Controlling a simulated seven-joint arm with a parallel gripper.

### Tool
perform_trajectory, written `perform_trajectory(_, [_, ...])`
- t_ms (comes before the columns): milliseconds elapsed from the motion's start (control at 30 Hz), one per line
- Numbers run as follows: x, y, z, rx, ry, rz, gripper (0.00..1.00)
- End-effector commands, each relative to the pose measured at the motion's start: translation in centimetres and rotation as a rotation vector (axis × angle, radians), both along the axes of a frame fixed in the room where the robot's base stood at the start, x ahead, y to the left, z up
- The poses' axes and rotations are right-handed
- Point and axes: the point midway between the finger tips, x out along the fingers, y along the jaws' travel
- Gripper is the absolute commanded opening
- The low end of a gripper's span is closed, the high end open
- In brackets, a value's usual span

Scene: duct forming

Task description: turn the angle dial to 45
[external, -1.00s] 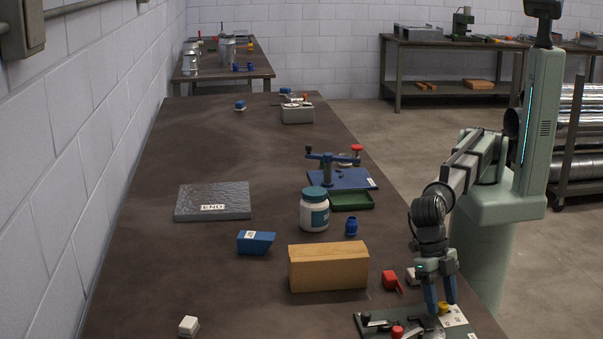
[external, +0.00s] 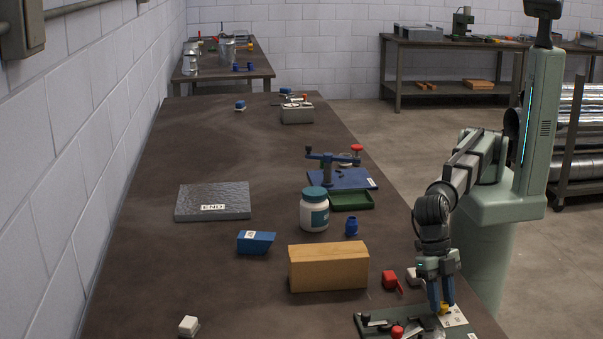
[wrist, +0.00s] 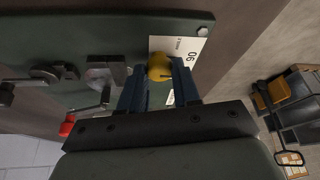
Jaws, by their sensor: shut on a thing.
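The angle dial is a yellow knob (wrist: 160,67) on a dark green plate (wrist: 90,30). A white label (wrist: 190,48) beside it reads "ANGLE" and "90". My gripper (wrist: 162,82) is closed around the knob, with a blue finger on each side. A small dark mark shows on the knob. In the external view my gripper (external: 441,308) points down at the yellow knob (external: 444,308) near the table's front right edge. The fingers partly cover the knob there. The dial's exact setting cannot be read.
The plate also carries a lever with a red knob (external: 397,331) and metal parts. The table's left half is mostly clear.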

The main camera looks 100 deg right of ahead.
Motion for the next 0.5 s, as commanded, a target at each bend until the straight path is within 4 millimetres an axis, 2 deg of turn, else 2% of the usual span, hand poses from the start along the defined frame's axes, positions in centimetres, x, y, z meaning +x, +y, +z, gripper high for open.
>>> perform_trajectory(500, [-0.49,-0.11,-0.01,-0.001,-0.002,-0.466,0.01])
